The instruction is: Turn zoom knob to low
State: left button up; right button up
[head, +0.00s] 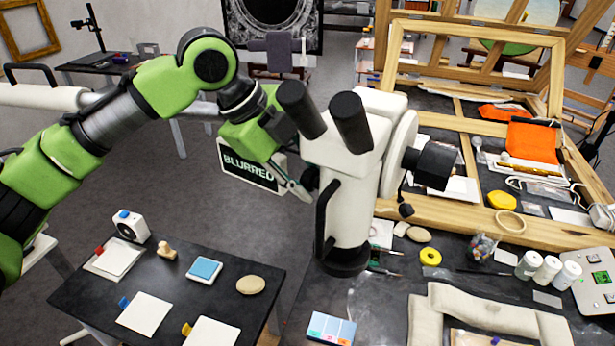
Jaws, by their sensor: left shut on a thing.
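A white stereo microscope (350,190) with two black eyepieces (352,120) stands at the middle in the head view. My left arm comes in from the left. My left gripper (304,192) reaches the left side of the microscope, its fingers shut on a small dark knob (310,178), which I take for the zoom knob. The gripper partly hides the knob, so its setting cannot be read. A dark sign (250,165) reading "BLURRED" shows behind and below the gripper. My right gripper is not in view.
The microscope stands on a dark worktop with jars (548,268), a yellow tape ring (430,257) and a beige padded frame. A large wooden frame (470,225) lies behind right.

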pick_arm(q)
jog(key=shift+f, duration=0.2)
jog(key=o, duration=1.1)
jog(key=shift+r, duration=0.15)
jog(key=v, duration=1.2)
jog(key=shift+w, duration=0.15)
